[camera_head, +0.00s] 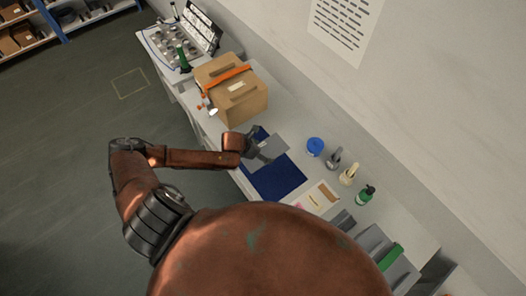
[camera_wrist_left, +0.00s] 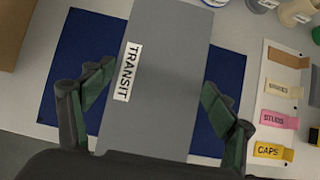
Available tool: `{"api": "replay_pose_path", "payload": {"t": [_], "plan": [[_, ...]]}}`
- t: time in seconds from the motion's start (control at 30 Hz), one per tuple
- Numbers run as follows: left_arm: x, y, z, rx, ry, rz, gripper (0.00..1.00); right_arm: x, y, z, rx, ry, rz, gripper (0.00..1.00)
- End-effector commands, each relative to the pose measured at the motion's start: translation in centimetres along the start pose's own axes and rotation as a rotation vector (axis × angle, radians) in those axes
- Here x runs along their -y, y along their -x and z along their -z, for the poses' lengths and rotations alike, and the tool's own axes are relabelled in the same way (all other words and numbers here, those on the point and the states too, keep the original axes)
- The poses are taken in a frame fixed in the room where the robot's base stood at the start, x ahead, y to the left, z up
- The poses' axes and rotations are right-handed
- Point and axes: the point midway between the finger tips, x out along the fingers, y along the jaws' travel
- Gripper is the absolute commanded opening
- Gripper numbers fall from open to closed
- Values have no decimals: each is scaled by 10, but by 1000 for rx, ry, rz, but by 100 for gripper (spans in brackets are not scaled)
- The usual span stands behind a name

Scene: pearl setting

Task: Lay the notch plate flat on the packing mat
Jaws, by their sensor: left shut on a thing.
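The notch plate is a flat grey plate with a white TRANSIT label (camera_wrist_left: 170,65), and fills the middle of the left wrist view. My left gripper (camera_wrist_left: 158,95) is shut on it, with one dark green-padded finger at each side edge. In the head view the plate (camera_head: 272,153) is over the upper part of the dark blue packing mat (camera_head: 275,181), next to my left gripper (camera_head: 258,149). The mat (camera_wrist_left: 72,60) shows on both sides of the plate in the wrist view. Any gap between plate and mat cannot be judged. My right gripper is not in view.
A strapped cardboard box (camera_head: 245,100) stands beyond the mat. A blue round item (camera_head: 315,146), a grey item (camera_head: 334,157), a pale item (camera_head: 349,175) and a green bottle (camera_head: 366,193) line the wall side. A label card (camera_head: 318,198) lies beside the mat, with grey trays (camera_head: 372,240) farther along.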

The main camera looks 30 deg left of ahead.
Motion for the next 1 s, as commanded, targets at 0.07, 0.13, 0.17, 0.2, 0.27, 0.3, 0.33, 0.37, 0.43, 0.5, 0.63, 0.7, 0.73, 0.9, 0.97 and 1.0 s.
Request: {"api": "replay_pose_path", "payload": {"t": [0.07,0.13,0.17,0.2,0.27,0.3,0.33,0.37,0.43,0.5,0.63,0.7,0.73,0.9,0.97,1.0], "plan": [[0,1,-2,5,0,0,53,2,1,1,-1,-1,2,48],[0,3,-4,16,-2,1,53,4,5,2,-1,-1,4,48],[0,0,-3,17,-2,1,53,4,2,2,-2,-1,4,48],[0,-3,-1,17,-1,1,53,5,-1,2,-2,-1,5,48],[0,-9,3,16,0,1,53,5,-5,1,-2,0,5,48],[0,-13,5,16,1,2,53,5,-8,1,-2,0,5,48],[0,-16,8,16,1,2,53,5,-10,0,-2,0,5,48],[0,-19,10,15,0,2,53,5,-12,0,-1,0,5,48],[0,-26,14,15,-1,1,53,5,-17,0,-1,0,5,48],[0,-32,18,16,-1,0,53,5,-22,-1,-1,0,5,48],[0,-45,26,16,0,1,53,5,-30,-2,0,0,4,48],[-1,-51,30,16,-1,0,53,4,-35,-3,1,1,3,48],[-1,-54,32,16,-1,0,53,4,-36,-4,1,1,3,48],[0,-67,41,16,0,2,53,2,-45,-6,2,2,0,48],[0,-71,43,16,0,1,53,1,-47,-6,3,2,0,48],[0,-72,44,16,0,1,53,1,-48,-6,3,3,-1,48]]}}
